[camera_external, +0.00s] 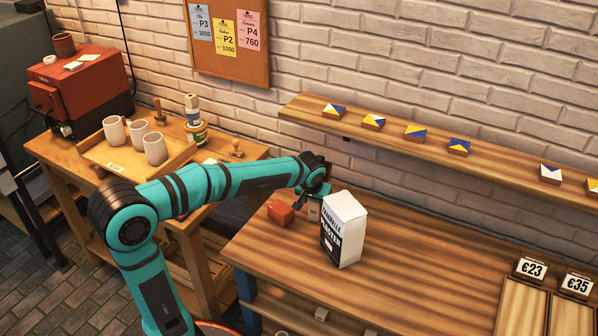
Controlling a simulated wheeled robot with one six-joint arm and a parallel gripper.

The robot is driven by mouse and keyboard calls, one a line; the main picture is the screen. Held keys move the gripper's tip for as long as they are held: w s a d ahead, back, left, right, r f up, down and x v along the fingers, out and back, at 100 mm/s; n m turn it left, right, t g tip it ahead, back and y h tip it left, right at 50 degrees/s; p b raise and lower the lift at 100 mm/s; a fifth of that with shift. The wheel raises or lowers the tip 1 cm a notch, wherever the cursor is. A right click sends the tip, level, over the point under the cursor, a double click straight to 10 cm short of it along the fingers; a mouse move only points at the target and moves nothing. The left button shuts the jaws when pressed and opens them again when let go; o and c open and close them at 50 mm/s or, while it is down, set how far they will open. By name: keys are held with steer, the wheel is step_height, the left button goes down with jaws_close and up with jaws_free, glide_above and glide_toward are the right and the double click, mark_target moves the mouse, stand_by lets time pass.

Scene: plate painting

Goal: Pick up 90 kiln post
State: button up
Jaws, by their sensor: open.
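My arm reaches in from the lower left, and my gripper (316,196) is low over the left part of the wooden bench (290,258), just left of a white plaster bag (340,228). The gripper is open; its fingers are small and partly hidden. A small pale block with a dark mark (313,213) is right below the gripper, against the bag's left side; it may be the kiln post, but I cannot read its label. I cannot tell whether the fingers touch it. A reddish-orange block (281,212) lies to the left of it.
A wall shelf (380,133) with several blue, yellow and white tiles runs behind the bench. Price signs (531,269) stand at the right. On the left table are a tray (105,155) with three white cups and a red kiln-like box (85,90). The bench's middle is clear.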

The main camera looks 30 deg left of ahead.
steer(key=shift+x, duration=1.1)
steer(key=shift+c, duration=0.4)
steer(key=c, duration=1.2)
steer(key=shift+o, duration=0.2)
